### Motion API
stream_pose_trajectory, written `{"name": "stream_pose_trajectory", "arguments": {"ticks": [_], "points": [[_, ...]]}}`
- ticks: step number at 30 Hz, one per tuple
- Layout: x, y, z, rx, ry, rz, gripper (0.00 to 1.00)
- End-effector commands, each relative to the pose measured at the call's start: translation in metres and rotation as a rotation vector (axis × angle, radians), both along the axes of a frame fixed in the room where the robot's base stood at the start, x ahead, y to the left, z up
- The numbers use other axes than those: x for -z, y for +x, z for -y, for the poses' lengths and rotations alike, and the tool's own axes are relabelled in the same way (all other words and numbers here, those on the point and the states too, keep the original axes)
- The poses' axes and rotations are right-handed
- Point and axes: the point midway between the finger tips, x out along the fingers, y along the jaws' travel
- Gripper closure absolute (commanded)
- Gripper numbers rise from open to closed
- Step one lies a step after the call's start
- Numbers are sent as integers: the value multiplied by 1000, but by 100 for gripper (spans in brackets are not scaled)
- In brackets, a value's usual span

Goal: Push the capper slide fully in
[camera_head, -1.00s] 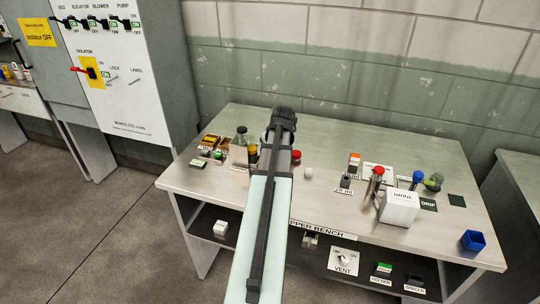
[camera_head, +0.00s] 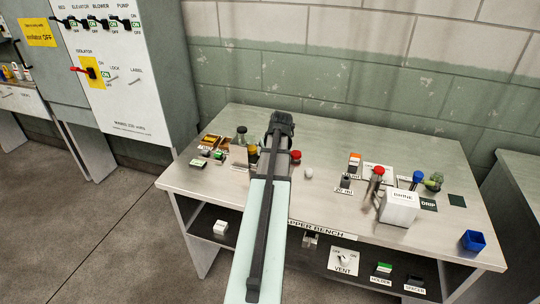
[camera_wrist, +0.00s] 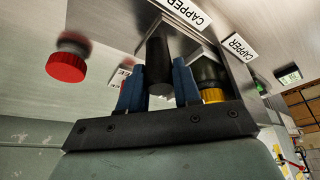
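The capper is mostly hidden behind my arm in the head view. In the wrist view its grey plates (camera_wrist: 222,60) carry CAPPER labels, and a dark cylindrical handle (camera_wrist: 158,62) juts toward the camera. My gripper (camera_wrist: 159,85) has its two blue fingers partly apart, one on each side of this handle, seemingly flush against it. In the head view my gripper (camera_head: 281,120) reaches over the left part of the bench. How far in the slide sits cannot be told.
A red cap (camera_wrist: 66,66) is left of my gripper in the wrist view; a yellow-ringed dark jar (camera_wrist: 212,92) is close on the right. On the bench (camera_head: 325,190), a white box (camera_head: 398,207), tubes and a blue cup (camera_head: 473,240) stand to the right.

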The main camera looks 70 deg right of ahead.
Motion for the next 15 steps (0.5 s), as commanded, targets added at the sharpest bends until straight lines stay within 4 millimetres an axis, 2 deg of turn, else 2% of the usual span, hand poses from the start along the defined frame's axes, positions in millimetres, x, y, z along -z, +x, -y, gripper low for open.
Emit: {"name": "stream_pose_trajectory", "arguments": {"ticks": [1, 9, 15], "points": [[0, 0, 0, 0, 0, 0, 74], [0, 0, 0, 0, 0, 0, 100], [0, 0, 0, 0, 0, 0, 100]]}}
